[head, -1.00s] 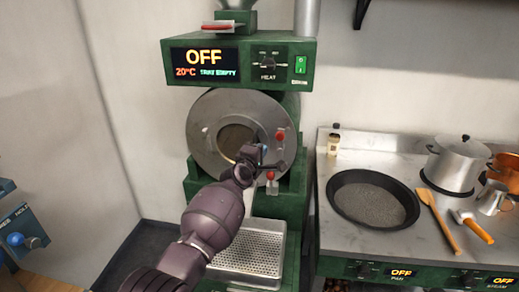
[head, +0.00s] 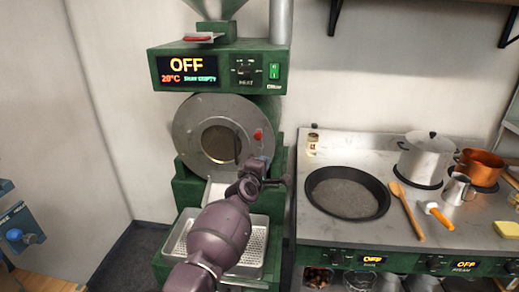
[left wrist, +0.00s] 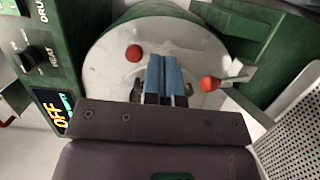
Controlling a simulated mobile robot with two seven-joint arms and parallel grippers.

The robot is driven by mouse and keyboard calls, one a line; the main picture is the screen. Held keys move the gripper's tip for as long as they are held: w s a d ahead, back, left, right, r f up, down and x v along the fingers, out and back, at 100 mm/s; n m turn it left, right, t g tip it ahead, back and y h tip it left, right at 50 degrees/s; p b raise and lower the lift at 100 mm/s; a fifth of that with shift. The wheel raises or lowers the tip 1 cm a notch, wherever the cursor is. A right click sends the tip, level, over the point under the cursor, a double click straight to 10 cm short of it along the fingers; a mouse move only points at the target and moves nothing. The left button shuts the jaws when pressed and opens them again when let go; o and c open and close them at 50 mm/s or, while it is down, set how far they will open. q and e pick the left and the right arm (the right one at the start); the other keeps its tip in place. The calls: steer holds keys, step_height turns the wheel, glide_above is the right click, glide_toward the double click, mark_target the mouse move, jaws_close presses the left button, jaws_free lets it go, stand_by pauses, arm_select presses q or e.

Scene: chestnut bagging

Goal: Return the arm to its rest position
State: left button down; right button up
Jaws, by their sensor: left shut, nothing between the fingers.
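My left arm comes up from the bottom of the head view. Its gripper (head: 268,170) is in front of the green roaster (head: 178,190), below and right of the round grey drum front (head: 182,126). In the left wrist view the blue fingers (left wrist: 164,76) are shut together and empty. They point at the pale drum front (left wrist: 100,55), between a red knob (left wrist: 134,53) and a red-tipped lever (left wrist: 210,84). I cannot tell the exact gap to the drum. My right gripper is not in view.
The roaster's display (head: 188,70) reads OFF and 20°C. A perforated tray (head: 256,250) lies below the drum, partly behind my arm. To the right, a counter (head: 320,232) carries a black pan (head: 347,193), a steel pot (head: 425,158), a copper pot and utensils.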

arm_select(q)
step_height(320, 180, up, 7)
steer(key=s+a+m, duration=0.1)
steer(key=a+m, duration=0.1)
steer(key=m, duration=0.6)
steer(key=s+a+f+m+y, duration=0.1)
steer(key=s+a+f+m, duration=0.1)
steer(key=s+a+f, duration=0.3)
steer(key=s+a+f+m+y, duration=0.1)
steer(key=s+a+f+m, duration=0.15)
steer(key=a, duration=0.35)
steer(key=s+a+f+g+y, duration=0.1)
steer(key=s+a+f, duration=0.5)
steer(key=s, duration=0.6)
steer(key=s+a+f+m+g+y+b, duration=0.1)
steer(key=s+a+f+g+y, duration=0.1)
steer(key=s+a+f, duration=0.4)
steer(key=s+a+f+g+y, duration=0.2)
steer(key=s+a+f, duration=0.3)
steer(key=s+f, duration=0.7)
steer(key=s, duration=0.8)
steer(key=shift+a+m, duration=0.35)
steer(key=shift+a, duration=0.05)
steer(key=shift+s+f, duration=0.1)
